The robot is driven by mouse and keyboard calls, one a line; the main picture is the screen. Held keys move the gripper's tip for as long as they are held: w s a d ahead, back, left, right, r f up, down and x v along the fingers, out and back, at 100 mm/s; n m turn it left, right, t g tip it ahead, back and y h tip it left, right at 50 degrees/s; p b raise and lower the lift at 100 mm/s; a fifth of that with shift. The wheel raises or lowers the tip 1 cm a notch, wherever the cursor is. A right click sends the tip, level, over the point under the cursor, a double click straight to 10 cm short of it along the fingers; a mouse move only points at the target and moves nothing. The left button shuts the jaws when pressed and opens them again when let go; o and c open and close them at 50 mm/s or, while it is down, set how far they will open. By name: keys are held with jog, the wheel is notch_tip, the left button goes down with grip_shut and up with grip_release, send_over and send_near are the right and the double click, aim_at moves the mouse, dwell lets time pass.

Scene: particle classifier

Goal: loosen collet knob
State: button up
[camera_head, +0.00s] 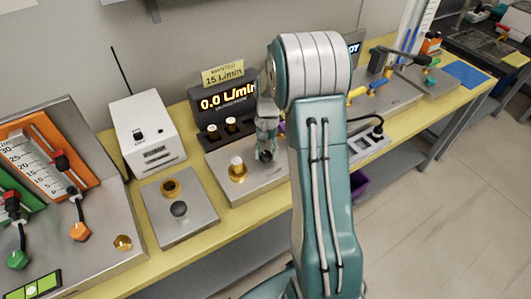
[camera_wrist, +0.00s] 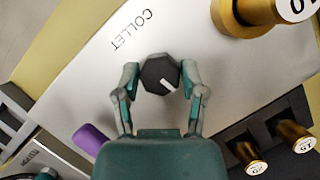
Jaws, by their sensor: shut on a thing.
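The collet knob (camera_wrist: 160,75) is a dark, faceted knob with a white pointer mark, standing on a silver plate next to the printed word COLLET. In the wrist view my gripper (camera_wrist: 161,78) has one finger on each side of the knob and is shut on it. The pointer mark points toward the lower right in that view. In the head view my gripper (camera_head: 266,150) is over the silver plate (camera_head: 215,165), and the knob is a small dark shape beneath it, partly hidden by the fingers.
A brass fitting with a white top (camera_head: 237,170) stands left of my gripper. A display reading 0.0 L/min (camera_head: 228,100) and small brass parts (camera_wrist: 290,135) are close by. A purple object (camera_wrist: 93,140) lies near the plate edge. A white box (camera_head: 147,130) stands left.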

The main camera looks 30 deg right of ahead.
jog(key=n+h, duration=0.1)
jog(key=n, duration=0.3)
jog(key=shift+w+n+g+h, duration=0.2)
jog(key=shift+n+g+h, duration=0.1)
jog(key=shift+h, duration=0.1)
jog(key=n+h, duration=0.1)
jog(key=n, duration=0.2)
jog(key=shift+a+r+n, duration=0.1)
jog(key=shift+n, duration=0.3)
jog(key=n+h, duration=0.1)
jog(key=n, duration=0.2)
jog(key=shift+h, duration=0.4)
jog(key=shift+n+t+h, duration=0.6)
jog(key=shift+n, duration=1.5)
jog(key=o, duration=1.2)
jog(key=shift+c, duration=0.2)
jog(key=shift+a, duration=0.1)
